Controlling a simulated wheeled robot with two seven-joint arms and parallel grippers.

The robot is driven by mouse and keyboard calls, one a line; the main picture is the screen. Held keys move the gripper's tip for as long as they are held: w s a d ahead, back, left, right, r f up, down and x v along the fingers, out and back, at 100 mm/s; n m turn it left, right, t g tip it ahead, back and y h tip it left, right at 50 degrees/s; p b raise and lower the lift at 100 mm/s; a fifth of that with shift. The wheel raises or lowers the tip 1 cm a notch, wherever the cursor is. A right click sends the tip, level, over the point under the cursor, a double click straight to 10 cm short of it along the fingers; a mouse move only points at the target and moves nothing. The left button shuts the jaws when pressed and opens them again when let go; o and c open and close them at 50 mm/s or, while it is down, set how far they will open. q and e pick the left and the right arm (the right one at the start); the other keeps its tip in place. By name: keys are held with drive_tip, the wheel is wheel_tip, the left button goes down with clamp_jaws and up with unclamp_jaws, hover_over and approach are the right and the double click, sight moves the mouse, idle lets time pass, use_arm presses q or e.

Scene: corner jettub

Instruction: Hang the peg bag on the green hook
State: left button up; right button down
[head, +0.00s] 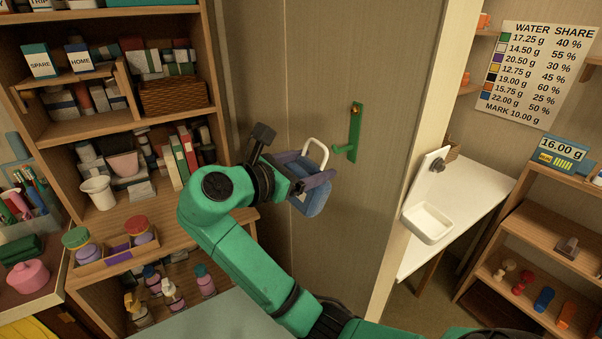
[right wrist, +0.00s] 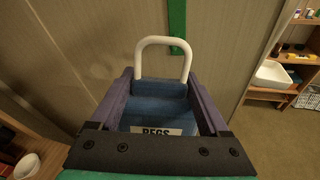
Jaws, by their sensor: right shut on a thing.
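The peg bag (head: 312,200) is blue with a white loop handle (head: 324,147) standing up from its top. In the right wrist view the bag (right wrist: 160,92) carries a label reading PEGS. My right gripper (head: 306,180) is shut on the bag, with a purple finger on each side. In the right wrist view only part of the green strip (right wrist: 177,25) shows, behind the handle. My left gripper is out of view.
The panel (head: 380,75) around the hook is clear. A shelf unit (head: 75,130) full of boxes and pots stands on the left. Right of the panel are a pale post (head: 432,110), a white soap dish (head: 428,222) and a white counter (head: 475,205).

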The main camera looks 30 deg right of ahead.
drive_tip(key=shift+d+f+b, duration=0.15)
drive_tip(key=shift+d+b, duration=0.7)
drive_tip(key=shift+d, duration=0.45)
drive_tip(key=shift+d+f+b, duration=0.15)
drive_tip(key=shift+d+b, duration=0.7)
drive_tip(key=shift+d, duration=0.4)
drive_tip(key=shift+d+f, duration=0.3)
drive_tip(key=shift+d, duration=0.1)
drive_tip(key=shift+f+p, duration=0.1)
drive_tip(key=shift+p, duration=0.35)
drive_tip(key=shift+d+f, duration=0.15)
drive_tip(key=shift+f, duration=0.1)
unclamp_jaws()
